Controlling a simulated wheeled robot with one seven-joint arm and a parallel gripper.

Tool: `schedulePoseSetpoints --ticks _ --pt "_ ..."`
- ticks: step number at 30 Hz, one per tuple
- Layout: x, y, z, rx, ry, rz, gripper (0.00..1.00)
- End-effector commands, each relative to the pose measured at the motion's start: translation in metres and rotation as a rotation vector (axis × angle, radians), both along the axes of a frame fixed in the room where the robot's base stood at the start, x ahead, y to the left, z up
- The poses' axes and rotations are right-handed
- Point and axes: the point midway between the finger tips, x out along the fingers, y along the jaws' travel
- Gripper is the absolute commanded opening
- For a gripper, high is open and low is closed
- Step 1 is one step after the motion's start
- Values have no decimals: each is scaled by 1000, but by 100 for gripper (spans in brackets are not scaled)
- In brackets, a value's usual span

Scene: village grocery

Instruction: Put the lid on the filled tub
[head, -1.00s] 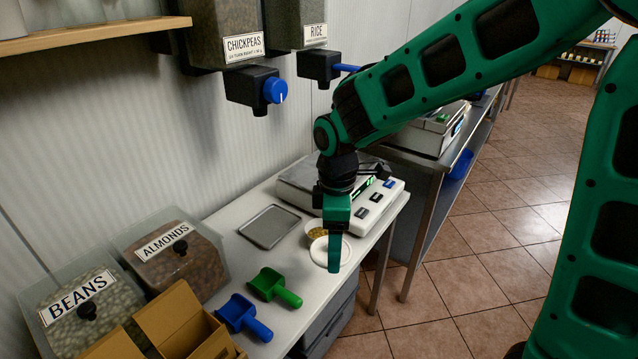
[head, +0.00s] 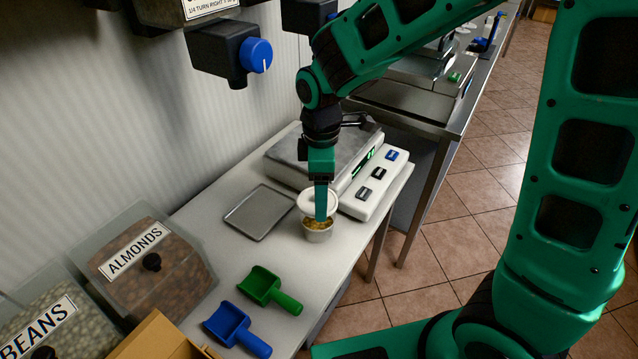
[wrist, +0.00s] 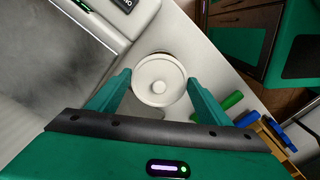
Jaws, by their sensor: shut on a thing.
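The tub (head: 318,235) is a small pale cup with yellowish-brown filling, standing upright on the white table in front of the scale. The round white lid (head: 307,199) is above the tub, roughly level, and the filling shows below its front edge. My gripper (head: 321,214) points down and is shut on the lid.
The scale (head: 290,150) stands right behind the tub. A grey metal tray (head: 260,212) lies to the left. Green (head: 262,287) and blue (head: 228,325) scoops lie nearer the front. Bins of almonds (head: 165,285) and beans (head: 45,325) stand at the left.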

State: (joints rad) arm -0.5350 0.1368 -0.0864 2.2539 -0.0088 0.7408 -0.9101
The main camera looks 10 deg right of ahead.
Motion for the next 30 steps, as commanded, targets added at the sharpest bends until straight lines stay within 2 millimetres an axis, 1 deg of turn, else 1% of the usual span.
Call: schedulePoseSetpoints --ticks 6,12,18,30 --pt "0 0 -19 -1 1 0 51" --pt "0 0 -32 -1 1 0 51" --pt "0 0 -38 0 0 0 51" --pt "0 0 -38 0 0 1 51"
